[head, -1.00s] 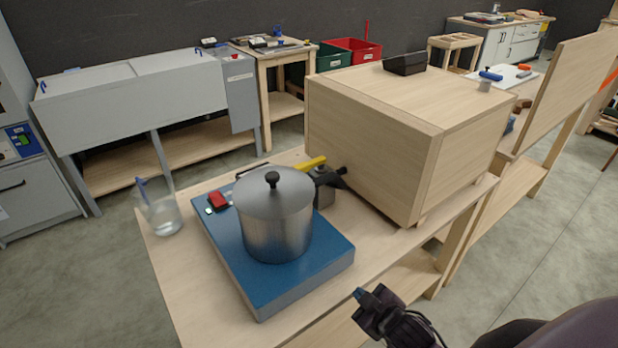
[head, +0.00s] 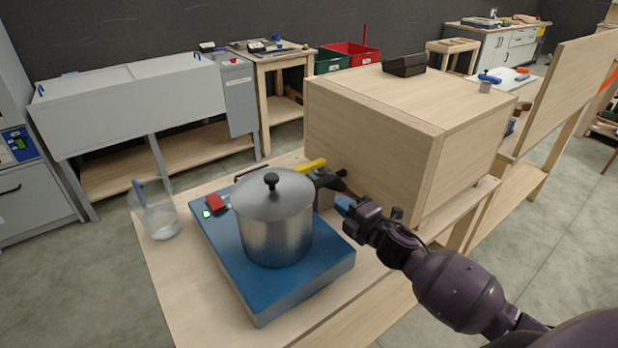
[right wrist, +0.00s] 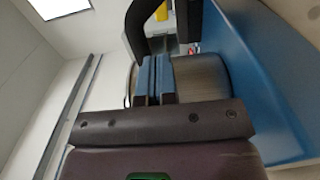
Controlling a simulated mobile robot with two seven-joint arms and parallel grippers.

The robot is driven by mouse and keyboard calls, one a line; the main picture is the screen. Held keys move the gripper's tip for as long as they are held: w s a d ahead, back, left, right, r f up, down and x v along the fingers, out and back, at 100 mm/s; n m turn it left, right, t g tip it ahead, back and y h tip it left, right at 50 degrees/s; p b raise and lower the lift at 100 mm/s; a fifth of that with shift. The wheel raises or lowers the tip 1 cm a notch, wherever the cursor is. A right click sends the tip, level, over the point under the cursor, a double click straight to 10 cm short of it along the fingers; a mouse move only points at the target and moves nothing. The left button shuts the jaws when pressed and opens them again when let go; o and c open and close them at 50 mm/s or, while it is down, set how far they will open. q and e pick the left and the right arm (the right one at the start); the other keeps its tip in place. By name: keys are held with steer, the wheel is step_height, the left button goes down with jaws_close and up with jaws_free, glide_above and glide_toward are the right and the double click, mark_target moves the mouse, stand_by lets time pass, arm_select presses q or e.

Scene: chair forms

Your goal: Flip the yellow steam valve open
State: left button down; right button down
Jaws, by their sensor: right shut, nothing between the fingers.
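The yellow valve handle (head: 312,164) lies behind the steel pot (head: 275,222), above a dark valve fitting (head: 326,182) beside the wooden box. In the right wrist view a small yellow piece (right wrist: 161,12) shows at the top, partly behind a black curved part. My right gripper (head: 343,204) is to the right of the pot, in front of the valve and apart from it. Its blue fingertips (right wrist: 154,78) are shut together with nothing between them. My left gripper is not in view.
The pot stands on a blue hot plate (head: 300,288) with a red switch (head: 216,203). A clear beaker (head: 160,222) stands at the left on the wooden table. The large wooden box (head: 375,150) stands close behind the valve and right gripper.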

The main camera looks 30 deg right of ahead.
glide_toward(303, 173)
steer(key=w, duration=0.5)
steer(key=w+a, duration=0.1)
steer(key=w, duration=0.1)
steer(key=shift+w+b, duration=0.25)
steer(key=shift+b, duration=0.05)
steer(key=shift+a, duration=0.1)
stand_by(0.6)
